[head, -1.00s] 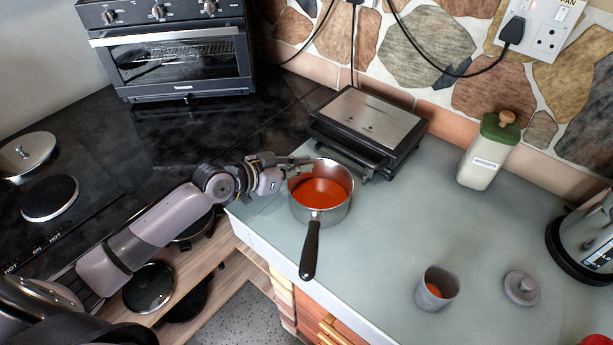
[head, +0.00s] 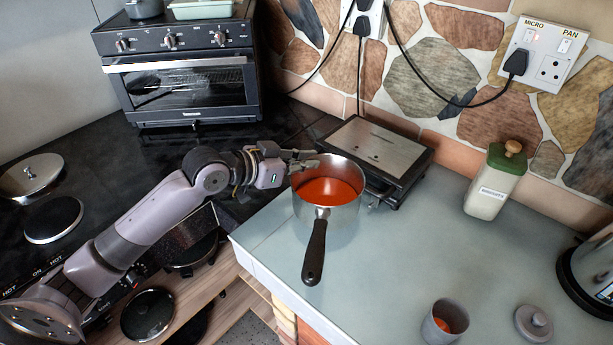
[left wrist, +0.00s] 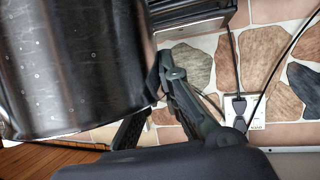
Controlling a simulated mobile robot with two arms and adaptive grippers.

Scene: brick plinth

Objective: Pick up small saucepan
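The small saucepan (head: 344,213) is steel with a red-orange inside and a long dark handle towards the front. It appears raised a little above the grey counter, roughly level. My left gripper (head: 304,160) reaches in from the left and is shut on the pan's far left rim. In the left wrist view the pan's dark shiny wall (left wrist: 70,65) fills the upper left, and the gripper's two dark fingers (left wrist: 155,100) are at its edge. The inner contact is partly hidden. My right gripper is in neither view.
A closed contact grill (head: 372,150) stands close behind the pan. A green-lidded jar (head: 490,190), a grey cup (head: 442,325) and a loose lid (head: 534,322) stand to the right. The oven (head: 185,75) is at back left. The middle of the grey counter (head: 410,245) is clear.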

